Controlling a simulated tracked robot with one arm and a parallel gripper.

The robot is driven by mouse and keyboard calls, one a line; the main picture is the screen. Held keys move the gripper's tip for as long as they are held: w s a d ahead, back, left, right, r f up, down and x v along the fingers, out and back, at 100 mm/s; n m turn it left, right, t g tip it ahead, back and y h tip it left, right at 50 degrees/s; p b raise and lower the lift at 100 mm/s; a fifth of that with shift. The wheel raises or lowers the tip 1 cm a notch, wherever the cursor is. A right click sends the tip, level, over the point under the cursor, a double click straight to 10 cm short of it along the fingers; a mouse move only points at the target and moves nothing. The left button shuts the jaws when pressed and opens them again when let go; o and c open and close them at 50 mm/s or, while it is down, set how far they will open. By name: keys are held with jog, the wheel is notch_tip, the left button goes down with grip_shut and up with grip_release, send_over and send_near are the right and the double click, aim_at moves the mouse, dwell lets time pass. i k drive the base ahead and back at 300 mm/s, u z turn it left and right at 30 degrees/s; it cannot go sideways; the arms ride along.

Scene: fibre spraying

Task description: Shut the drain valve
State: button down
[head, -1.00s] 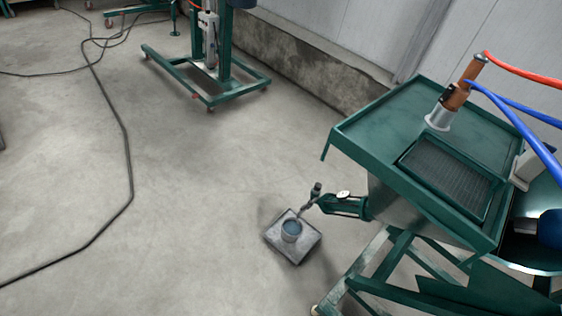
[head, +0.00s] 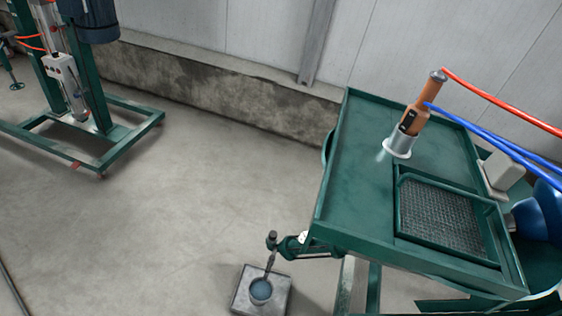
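A drain fitting sticks out to the left from under the green bench. Its green body (head: 297,246) carries a dark lever or tap (head: 271,241) at the outer end, with a spout pointing down. I cannot tell from here whether the valve is open or shut. My gripper is not in view.
The green bench (head: 350,190) fills the right, with an orange tool (head: 414,118) in a metal holder, a mesh panel (head: 440,215), and red and blue hoses. A green wheeled stand (head: 130,140) is at upper left. The concrete floor between them is clear.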

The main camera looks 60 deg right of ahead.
aim_at(272, 258)
jog(key=z, duration=0.4)
jog(key=i, duration=1)
jog(key=z, duration=0.6)
